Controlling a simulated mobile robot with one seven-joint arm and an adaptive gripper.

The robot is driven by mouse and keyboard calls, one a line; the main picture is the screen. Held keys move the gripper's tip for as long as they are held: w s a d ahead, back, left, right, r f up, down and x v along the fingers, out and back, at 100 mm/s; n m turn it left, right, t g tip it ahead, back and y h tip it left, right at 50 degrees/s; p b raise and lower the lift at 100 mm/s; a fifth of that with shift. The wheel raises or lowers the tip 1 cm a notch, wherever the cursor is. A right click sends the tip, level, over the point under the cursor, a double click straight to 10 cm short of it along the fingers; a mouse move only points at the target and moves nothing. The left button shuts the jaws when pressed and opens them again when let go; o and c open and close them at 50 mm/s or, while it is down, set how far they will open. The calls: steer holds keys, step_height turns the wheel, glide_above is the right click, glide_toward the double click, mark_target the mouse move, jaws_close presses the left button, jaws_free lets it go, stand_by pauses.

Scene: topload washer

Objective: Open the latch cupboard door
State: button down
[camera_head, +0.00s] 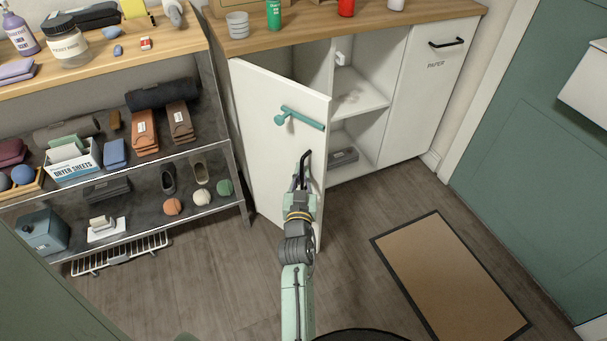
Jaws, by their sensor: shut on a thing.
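The white latch cupboard door (265,142) stands swung well open toward me, hinged on its left side. A green latch handle (301,118) sits on its upper part. Below it is a black bar handle (305,165). My gripper (303,180) is at the lower end of the black handle and shut on it. The fingertips are small and partly hidden by my wrist. The cupboard interior (360,95) shows to the right of the door, with a shelf and a dark grey item (343,157) on its floor.
A dark shelf unit (222,150) with shoes, boxes and balls stands close left of the door. A white front marked PAPER (436,90) is right of the opening. A brown mat (450,283) lies on the floor at right. Bare floor lies between.

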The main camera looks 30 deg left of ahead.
steer(key=shift+w+d, duration=0.15)
steer(key=shift+d, duration=0.1)
steer(key=c, duration=2)
jaws_free()
steer(key=o, duration=0.3)
steer(key=shift+a, duration=0.15)
steer(key=shift+r, duration=0.1)
